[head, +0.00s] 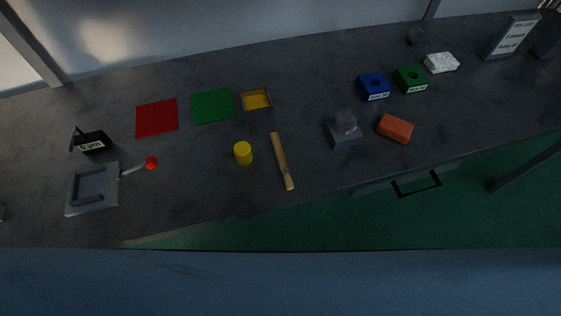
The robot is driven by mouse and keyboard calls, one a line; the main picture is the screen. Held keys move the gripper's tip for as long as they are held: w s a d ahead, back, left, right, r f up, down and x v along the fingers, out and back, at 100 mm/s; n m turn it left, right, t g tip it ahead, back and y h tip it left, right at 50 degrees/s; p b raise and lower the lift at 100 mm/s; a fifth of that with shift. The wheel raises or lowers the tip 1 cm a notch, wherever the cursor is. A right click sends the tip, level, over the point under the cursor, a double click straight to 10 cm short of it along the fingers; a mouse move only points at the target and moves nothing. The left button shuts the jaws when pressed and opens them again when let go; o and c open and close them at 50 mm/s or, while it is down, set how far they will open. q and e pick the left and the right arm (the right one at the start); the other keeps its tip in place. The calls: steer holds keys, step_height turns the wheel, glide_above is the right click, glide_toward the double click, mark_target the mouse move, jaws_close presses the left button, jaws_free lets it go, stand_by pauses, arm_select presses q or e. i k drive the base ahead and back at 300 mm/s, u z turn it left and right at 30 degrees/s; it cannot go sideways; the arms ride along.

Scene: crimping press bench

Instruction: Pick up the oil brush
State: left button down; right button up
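A long, thin, tan wooden stick with a darker band near its front end, which looks like the oil brush (281,158), lies on the dark bench top (220,185). It lies front to back, slightly slanted, near the bench's front edge. I cannot make out bristles at this size. Nothing touches it. Neither of my grippers is in the head view.
A yellow cylinder (243,153) stands just left of the brush and a yellow tray (257,100) behind it. Green (213,106) and red (157,118) mats and a red-knobbed lever press (92,190) are left. A grey fixture (344,130) and orange block (395,129) are right.

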mark_target(283, 164)
steer(key=z, duration=1.35)
steer(key=k, duration=0.75)
steer(key=u, duration=1.7)
